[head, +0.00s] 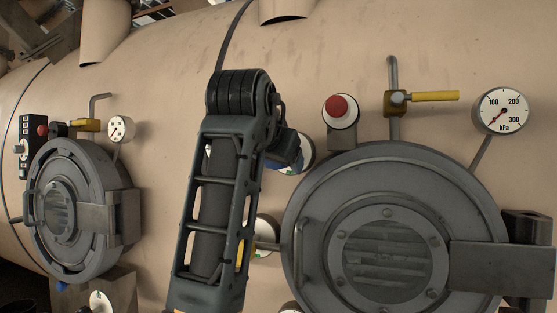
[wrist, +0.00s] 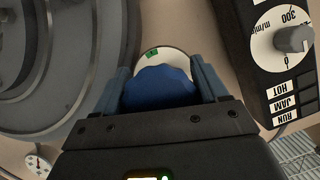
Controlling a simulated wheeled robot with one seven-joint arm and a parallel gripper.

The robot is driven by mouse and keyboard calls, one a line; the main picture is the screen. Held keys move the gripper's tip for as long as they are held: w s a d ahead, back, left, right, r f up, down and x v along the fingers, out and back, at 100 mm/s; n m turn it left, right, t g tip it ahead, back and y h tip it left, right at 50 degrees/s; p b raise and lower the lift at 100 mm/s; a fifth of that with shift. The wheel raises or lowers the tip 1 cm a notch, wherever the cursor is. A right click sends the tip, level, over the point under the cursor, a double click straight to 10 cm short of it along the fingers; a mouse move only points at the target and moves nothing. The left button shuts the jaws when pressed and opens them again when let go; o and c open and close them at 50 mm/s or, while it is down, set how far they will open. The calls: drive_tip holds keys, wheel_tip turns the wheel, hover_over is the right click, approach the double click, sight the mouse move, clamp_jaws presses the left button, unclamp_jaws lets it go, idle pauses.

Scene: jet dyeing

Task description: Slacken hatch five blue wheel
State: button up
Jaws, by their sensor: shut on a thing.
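The blue wheel (wrist: 160,88) sits between the two fingers of my gripper (wrist: 160,80), which is shut on it in the wrist view. A pale round plate (wrist: 165,54) with a green mark shows behind the wheel. In the head view my gripper (head: 287,150) is at the upper left of the large round grey hatch (head: 320,210); my arm hides part of the area, and I cannot make out the wheel clearly there. The hatch rim (wrist: 110,40) also fills the left of the wrist view. I cannot read a hatch number.
A black panel (wrist: 262,85) with a grey knob (wrist: 293,39) is close on the right in the wrist view. Above the large hatch are a red button (head: 337,106), a yellow-handled valve (head: 434,96) and a kPa gauge (head: 501,111). Another hatch (head: 80,210) is at the left.

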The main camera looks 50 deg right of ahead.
drive_tip(key=shift+f, duration=0.1)
drive_tip(key=o, duration=1)
drive_tip(key=shift+c, duration=0.2)
drive_tip(key=shift+a, duration=0.1)
drive_tip(key=v, duration=0.7)
drive_tip(key=shift+s+a+b, duration=0.15)
drive_tip(key=shift+a+b, duration=0.1)
drive_tip(key=shift+b, duration=0.1)
drive_tip(key=shift+a, duration=0.1)
